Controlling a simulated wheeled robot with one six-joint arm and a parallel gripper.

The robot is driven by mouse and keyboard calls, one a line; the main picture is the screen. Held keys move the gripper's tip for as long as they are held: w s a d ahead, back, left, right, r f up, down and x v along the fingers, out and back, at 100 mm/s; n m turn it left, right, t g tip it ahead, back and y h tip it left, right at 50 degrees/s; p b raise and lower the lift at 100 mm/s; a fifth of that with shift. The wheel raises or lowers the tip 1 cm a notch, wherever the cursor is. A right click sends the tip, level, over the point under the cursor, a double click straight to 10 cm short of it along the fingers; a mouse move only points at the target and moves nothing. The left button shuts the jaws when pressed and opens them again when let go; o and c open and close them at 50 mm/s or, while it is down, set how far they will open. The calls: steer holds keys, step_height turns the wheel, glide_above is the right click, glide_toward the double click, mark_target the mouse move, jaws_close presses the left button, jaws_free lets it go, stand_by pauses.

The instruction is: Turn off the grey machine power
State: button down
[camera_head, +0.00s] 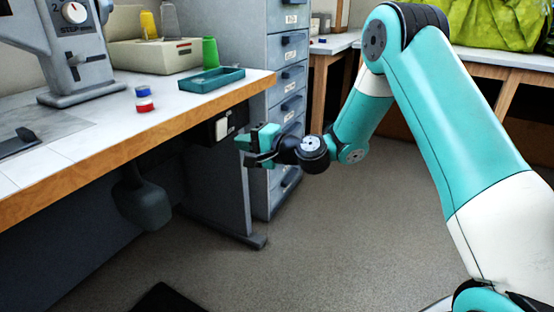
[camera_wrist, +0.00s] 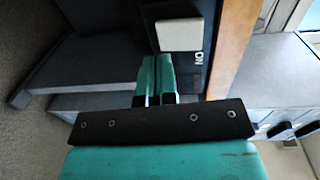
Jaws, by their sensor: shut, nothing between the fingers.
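The grey sewing machine (camera_head: 75,50) stands on the table at the left of the head view. Under the table's front edge is a black switch box (camera_head: 210,134) with a white rocker (camera_head: 222,128). In the wrist view the white rocker (camera_wrist: 180,34) sits on the black switch box (camera_wrist: 204,72), beside small white lettering that appears rotated. My gripper (camera_head: 241,144) is in front of and just right of the box. In the wrist view the fingers of my gripper (camera_wrist: 156,62) are together and empty, their tips near the rocker. I cannot tell whether they touch it.
The table's wooden edge (camera_head: 130,145) runs just above the switch box. A grey drawer cabinet (camera_head: 288,80) stands behind my gripper. Open floor (camera_head: 330,230) lies in front.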

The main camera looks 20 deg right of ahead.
steer(key=f+b+v, duration=0.1)
steer(key=f+v, duration=0.1)
steer(key=v, duration=0.7)
steer(key=shift+s+d, duration=0.15)
steer(key=shift+d, duration=0.25)
steer(key=shift+a, duration=0.1)
